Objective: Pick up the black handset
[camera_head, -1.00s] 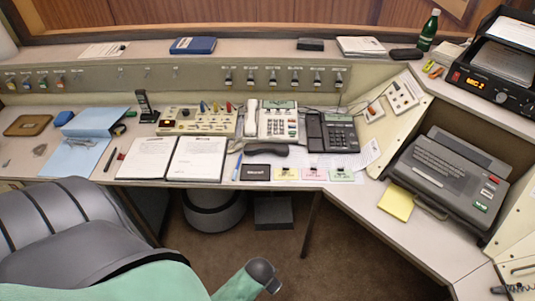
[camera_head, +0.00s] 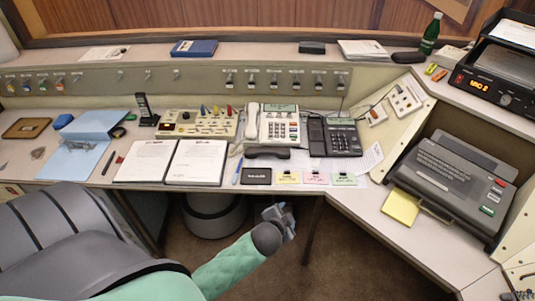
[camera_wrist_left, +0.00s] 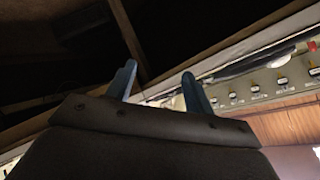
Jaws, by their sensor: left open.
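A black handset (camera_head: 267,153) lies across the desk in front of the white desk phone (camera_head: 279,126). A black desk phone (camera_head: 342,138) with its own dark handset (camera_head: 316,136) stands to the right of it. My left gripper (camera_head: 283,217) is low, below and in front of the desk's front edge, apart from the handset. In the left wrist view its two blue fingers (camera_wrist_left: 160,84) are spread with nothing between them. The handset cannot be made out in that view. My right gripper is not in view.
Open binders (camera_head: 196,161) lie left of the phones. A black card (camera_head: 257,176) and coloured note pads (camera_head: 316,178) line the front edge. A typewriter-like machine (camera_head: 453,180) and yellow pad (camera_head: 401,206) sit on the right wing. A grey chair (camera_head: 60,235) stands at lower left.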

